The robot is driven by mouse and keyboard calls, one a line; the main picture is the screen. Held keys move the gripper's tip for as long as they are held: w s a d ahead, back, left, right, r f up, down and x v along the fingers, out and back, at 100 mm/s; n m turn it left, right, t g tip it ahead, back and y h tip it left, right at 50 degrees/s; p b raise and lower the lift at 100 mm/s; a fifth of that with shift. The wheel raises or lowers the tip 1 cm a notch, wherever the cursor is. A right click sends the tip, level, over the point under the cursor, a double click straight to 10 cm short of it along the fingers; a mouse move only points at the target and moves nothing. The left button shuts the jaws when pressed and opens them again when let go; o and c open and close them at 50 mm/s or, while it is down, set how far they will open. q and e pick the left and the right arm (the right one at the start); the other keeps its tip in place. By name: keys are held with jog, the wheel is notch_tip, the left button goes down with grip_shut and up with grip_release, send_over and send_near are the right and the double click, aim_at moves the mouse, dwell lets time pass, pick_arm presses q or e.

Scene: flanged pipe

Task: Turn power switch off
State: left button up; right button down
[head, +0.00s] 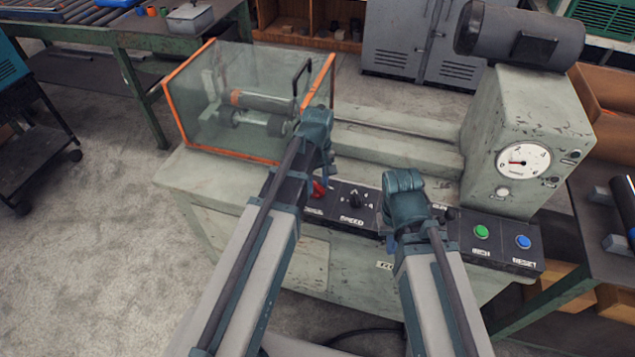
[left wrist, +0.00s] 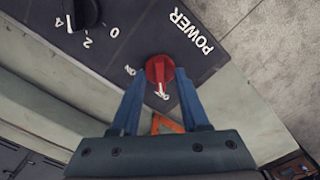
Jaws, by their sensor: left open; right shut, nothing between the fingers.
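The red power switch knob (left wrist: 160,68) sits on the dark control panel (left wrist: 205,62) beside the word POWER in the left wrist view. ON is printed to its left and OFF below it. A white mark shows at the knob's lower side; its exact setting is hard to read. In the head view the red knob (head: 318,189) is partly hidden by my left arm. My left gripper (left wrist: 159,78) is open, its blue fingertips on either side of the knob; I cannot tell if they touch it. My right gripper (head: 390,242) is shut and empty, low at the panel's front.
A black speed dial (head: 356,199) stands right of the power switch. Green (head: 481,232) and blue (head: 523,242) buttons are at the panel's right end. A clear guard with orange edges (head: 250,100) covers the machine's left part. A gauge (head: 523,161) is on the right housing.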

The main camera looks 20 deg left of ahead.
aim_at(318, 186)
pick_arm(q)
notch_tip(318, 186, up, 14)
jog(key=p, duration=1.3)
jog(key=shift+f, duration=0.15)
jog(key=s+d+f+m+y, duration=0.1)
jog(key=s+d+m, duration=0.9)
jog(key=s+m, duration=0.2)
jog(key=s, duration=0.2)
jog(key=shift+s+d+m+b, duration=0.3)
jog(key=shift+d, duration=0.05)
